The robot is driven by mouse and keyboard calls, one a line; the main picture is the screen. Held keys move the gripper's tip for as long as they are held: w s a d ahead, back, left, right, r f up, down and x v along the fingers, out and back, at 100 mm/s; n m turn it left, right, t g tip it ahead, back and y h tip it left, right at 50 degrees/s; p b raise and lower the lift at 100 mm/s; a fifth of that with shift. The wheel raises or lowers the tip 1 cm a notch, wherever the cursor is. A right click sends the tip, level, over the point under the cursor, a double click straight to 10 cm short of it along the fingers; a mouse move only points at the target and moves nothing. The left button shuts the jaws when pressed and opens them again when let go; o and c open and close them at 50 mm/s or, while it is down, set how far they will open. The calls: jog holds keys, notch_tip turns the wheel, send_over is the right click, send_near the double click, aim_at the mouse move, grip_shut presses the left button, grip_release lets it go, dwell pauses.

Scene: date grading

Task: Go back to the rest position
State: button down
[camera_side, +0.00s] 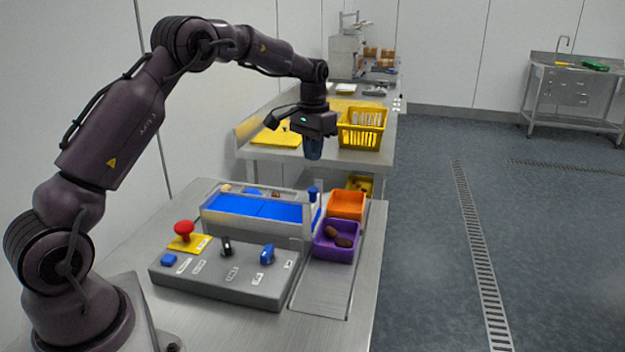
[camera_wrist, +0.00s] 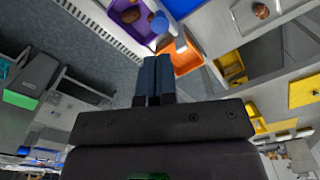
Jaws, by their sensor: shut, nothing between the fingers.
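My gripper (camera_side: 313,149) is shut and empty, held in the air above the far end of the blue conveyor belt (camera_side: 250,208). In the wrist view its two dark blue fingers (camera_wrist: 153,66) are pressed together with nothing between them. A purple bin (camera_side: 322,246) with brown dates (camera_side: 342,241) in it stands at the right of the conveyor. An orange bin (camera_side: 346,205) stands just behind it and looks empty. Both the purple bin (camera_wrist: 117,8) and the orange bin (camera_wrist: 187,60) also show in the wrist view, beyond the fingers.
A grey control panel (camera_side: 215,283) with a red stop button (camera_side: 184,229) stands in front of the conveyor. Behind, another table carries a yellow basket (camera_side: 361,128) and a yellow board (camera_side: 277,138). The air around my gripper looks clear.

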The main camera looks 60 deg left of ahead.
jog(key=shift+s+f, duration=0.1)
jog(key=shift+f, duration=0.25)
jog(key=s+d+r+m+t, duration=0.1)
jog(key=s+d+r, duration=0.3)
jog(key=s, duration=0.5)
jog(key=s+d+r+m+t, duration=0.1)
jog(key=s+d+r, duration=0.3)
jog(key=s+d, duration=0.5)
jog(key=s+d+r+m+t, duration=0.1)
jog(key=s+d+r+t, duration=0.2)
jog(key=s+d, duration=0.4)
jog(key=shift+s+r+t, duration=0.3)
jog(key=shift+s+r, duration=0.3)
jog(key=shift+s, duration=0.85)
